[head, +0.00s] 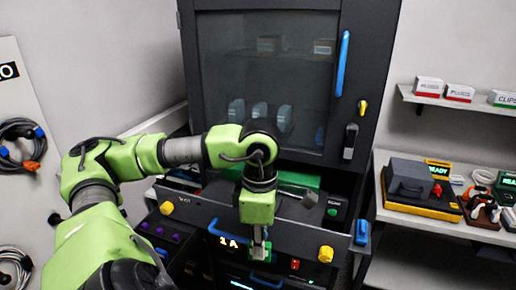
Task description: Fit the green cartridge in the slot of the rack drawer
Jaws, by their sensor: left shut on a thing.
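My left gripper (261,254) points down in front of the rack, at the front of a drawer (200,212) marked "2 A". It is shut at the drawer's blue handle (224,235), whose right part is hidden behind it. The drawer stands pulled out, its inside partly hidden by my left arm. A bright green piece (307,181) shows behind the wrist; I cannot tell whether it is the green cartridge. The slot cannot be made out. My right gripper is not in view.
A dark cabinet with a glass door and blue handle (342,64) rises behind. A second blue handle (264,283) is below. A yellow knob (325,254) and blue latch (361,232) are at right. A side table (433,227) holds devices; cables (22,142) hang left.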

